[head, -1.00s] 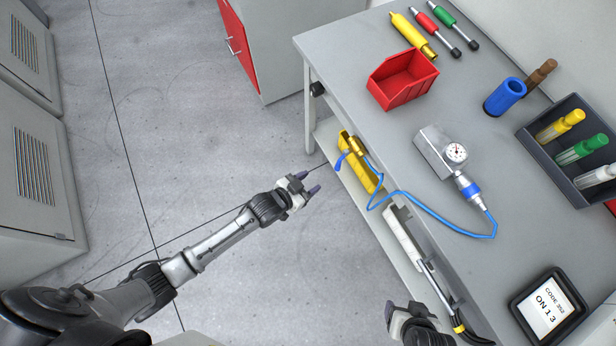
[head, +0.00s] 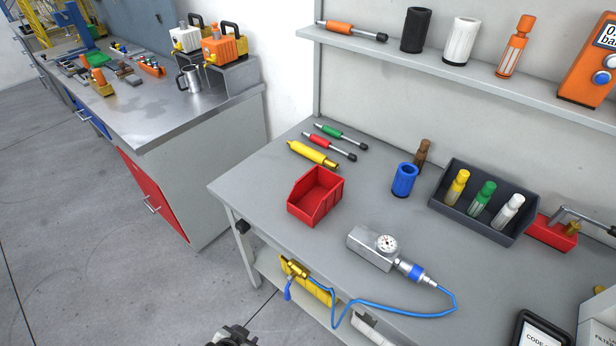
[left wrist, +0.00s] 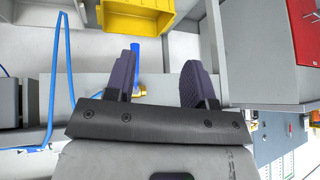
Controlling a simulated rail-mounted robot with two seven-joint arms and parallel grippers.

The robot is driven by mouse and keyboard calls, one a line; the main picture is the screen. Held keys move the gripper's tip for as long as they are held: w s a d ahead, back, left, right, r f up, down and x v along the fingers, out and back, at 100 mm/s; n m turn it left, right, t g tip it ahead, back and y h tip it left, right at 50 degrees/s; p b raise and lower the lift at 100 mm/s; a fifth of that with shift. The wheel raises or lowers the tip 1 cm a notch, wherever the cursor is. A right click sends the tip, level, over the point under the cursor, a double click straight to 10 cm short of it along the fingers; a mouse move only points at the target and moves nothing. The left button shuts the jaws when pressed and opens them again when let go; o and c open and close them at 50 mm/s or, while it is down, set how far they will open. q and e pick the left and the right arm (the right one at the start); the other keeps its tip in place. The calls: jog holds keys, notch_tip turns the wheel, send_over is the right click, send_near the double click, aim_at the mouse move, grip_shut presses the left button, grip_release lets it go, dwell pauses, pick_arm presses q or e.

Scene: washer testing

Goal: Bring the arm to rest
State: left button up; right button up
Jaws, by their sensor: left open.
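My left gripper (head: 232,337) shows only as a dark piece at the bottom edge of the head view, beside the workbench's lower left side. In the left wrist view its two purple-grey fingers (left wrist: 160,75) are spread apart with nothing gripped. A blue handle (left wrist: 137,62) with a brass fitting shows behind the gap between them; contact is not visible. Most of the left arm is out of the head view. My right gripper is not in view.
The workbench (head: 255,195) carries a red bin (head: 313,200), a gauge block (head: 372,250) with a blue hose (head: 400,312), and a dark rack (head: 450,198) of bottles. A yellow bin (head: 318,292) sits below its top. Open floor (head: 90,250) lies left.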

pick_arm(q)
jog(key=s+a+r+n+y+p, duration=0.1)
jog(key=s+a+r+n+p, duration=0.3)
jog(key=s+r, duration=0.75)
jog(key=s+a+f+g, duration=0.1)
jog(key=s+f+g, duration=0.15)
jog(key=s, duration=0.55)
notch_tip(320, 180, up, 38)
jog(key=p, duration=3.6)
jog(key=shift+f+p, duration=0.25)
jog(key=shift+p, duration=0.15)
jog(key=shift+s, duration=0.1)
